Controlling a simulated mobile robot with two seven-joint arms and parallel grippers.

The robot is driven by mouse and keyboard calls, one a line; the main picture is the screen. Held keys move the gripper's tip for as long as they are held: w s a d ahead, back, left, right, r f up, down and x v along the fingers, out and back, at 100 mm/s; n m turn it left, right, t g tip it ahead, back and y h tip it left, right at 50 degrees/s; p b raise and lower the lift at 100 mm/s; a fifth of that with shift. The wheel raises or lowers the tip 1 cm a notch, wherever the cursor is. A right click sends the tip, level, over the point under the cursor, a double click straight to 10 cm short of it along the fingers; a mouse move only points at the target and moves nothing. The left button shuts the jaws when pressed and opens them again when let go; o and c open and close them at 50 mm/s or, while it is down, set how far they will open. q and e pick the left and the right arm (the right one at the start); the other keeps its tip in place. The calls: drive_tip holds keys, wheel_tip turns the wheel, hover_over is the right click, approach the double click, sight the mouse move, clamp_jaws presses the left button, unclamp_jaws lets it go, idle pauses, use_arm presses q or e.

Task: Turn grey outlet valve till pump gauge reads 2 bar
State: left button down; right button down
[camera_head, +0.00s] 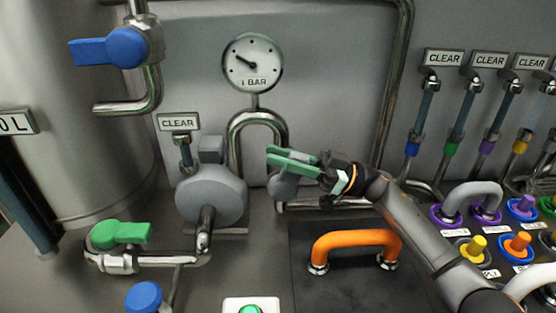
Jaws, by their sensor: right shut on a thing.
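The pump gauge (252,64) is a round white dial on a pipe above the pump. Its dark needle points to the upper left, and its face bears text that looks like "1 BAR". The grey outlet valve (284,188) sits on the pipe below and right of the gauge. My right gripper (276,157), with green fingers, reaches in from the right and is shut on the grey valve's handle. The fingers hide much of the handle, so its exact angle is hard to tell. My left gripper is out of view.
The grey pump (211,194) stands left of the valve. A green-handled valve (120,233) and a blue-handled valve (125,47) are at left. An orange handle (356,243) rises from a dark panel below my right arm. Coloured knobs and hoses crowd the right.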

drive_tip(key=c, duration=0.8)
unclamp_jaws()
drive_tip(key=shift+c, duration=0.2)
drive_tip(key=shift+o, duration=0.6)
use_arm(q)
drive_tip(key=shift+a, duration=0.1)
use_arm(e)
drive_tip(key=shift+d+f, duration=0.15)
drive_tip(key=shift+d, duration=0.15)
use_arm(q)
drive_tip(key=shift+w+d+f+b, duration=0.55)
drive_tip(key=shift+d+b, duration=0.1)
drive_tip(key=shift+b, duration=0.6)
use_arm(e)
drive_tip(key=v, duration=1.2)
